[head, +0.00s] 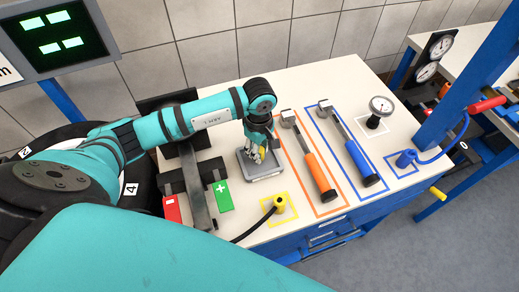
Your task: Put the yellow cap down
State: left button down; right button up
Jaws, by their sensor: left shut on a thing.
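My left gripper (257,150) points down over a small grey tray (277,174) on the white bench top. It is shut on the yellow cap (260,154), of which only a little yellow shows between the fingers. The fingers hide most of the cap. I cannot tell whether the cap touches the tray floor or is held just above it. My right gripper is not in view.
A yellow hose end (280,203) stands in a yellow outline in front of the tray. An orange-handled tool (318,172) and a blue-handled tool (357,158) lie to the right. Green (222,196) and red (172,208) blocks are left. A gauge (381,106) stands further right.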

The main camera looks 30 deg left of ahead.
pick_arm(q)
jog(key=shift+f, duration=0.8)
jog(key=c, duration=1)
grip_release()
jog(key=shift+r, duration=0.35)
notch_tip(320, 180, up, 10)
jog(key=b, duration=0.4)
jog(key=shift+r, duration=0.25)
jog(key=shift+s+r, duration=0.1)
jog(key=shift+r, duration=0.5)
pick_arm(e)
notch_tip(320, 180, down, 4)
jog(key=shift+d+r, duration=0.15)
